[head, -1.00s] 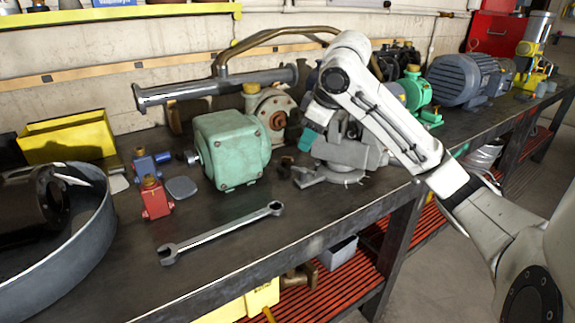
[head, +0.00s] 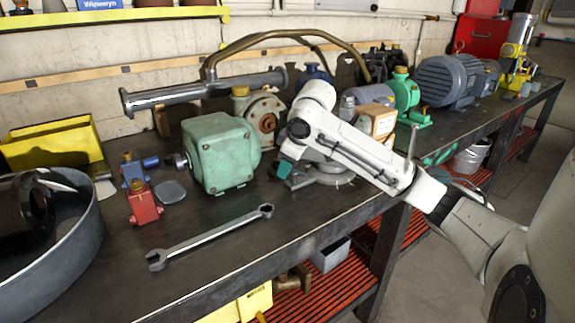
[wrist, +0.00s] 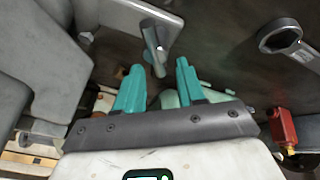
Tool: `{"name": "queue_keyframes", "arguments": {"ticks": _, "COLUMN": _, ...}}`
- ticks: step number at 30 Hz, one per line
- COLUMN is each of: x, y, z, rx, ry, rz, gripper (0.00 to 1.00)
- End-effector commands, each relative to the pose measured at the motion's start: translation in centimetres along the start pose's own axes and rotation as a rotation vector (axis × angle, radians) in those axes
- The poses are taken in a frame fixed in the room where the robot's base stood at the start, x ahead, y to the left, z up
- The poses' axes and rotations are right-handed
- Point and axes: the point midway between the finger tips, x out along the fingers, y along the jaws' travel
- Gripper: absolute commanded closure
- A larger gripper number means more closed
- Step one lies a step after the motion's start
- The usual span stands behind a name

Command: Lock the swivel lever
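The grey vise (head: 325,174) stands on a round base near the bench's front edge, largely hidden behind my arm in the head view. In the wrist view, a short metal lever with a rounded end (wrist: 154,42) points toward the gap between my fingers; I take it for the swivel lever. I cannot make it out in the head view. My gripper (wrist: 159,80) has two teal fingers spread apart, with the lever's tip near their fingertips. I see no clear contact. In the head view a teal fingertip (head: 284,170) shows low beside the vise, left of its base.
A green gearbox (head: 221,153) stands just left of my gripper. A wrench (head: 212,236) lies toward the bench's front, and a red part (head: 144,206) stands further left. A cardboard box (head: 377,120) is behind my arm. The bench top around the wrench is clear.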

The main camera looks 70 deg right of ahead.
Motion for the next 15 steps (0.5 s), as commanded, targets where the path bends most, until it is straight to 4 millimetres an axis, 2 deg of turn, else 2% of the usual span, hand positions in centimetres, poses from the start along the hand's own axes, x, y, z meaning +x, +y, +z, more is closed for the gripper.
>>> {"name": "queue_keyframes", "arguments": {"ticks": 3, "x": -0.01, "y": -0.01, "z": -0.01, "rx": 0.000, "ry": 0.000, "rz": 0.000, "gripper": 0.63}}
{"name": "queue_keyframes", "arguments": {"ticks": 15, "x": -0.04, "y": -0.01, "z": -0.01, "rx": 0.000, "ry": 0.000, "rz": 0.000, "gripper": 1.00}}
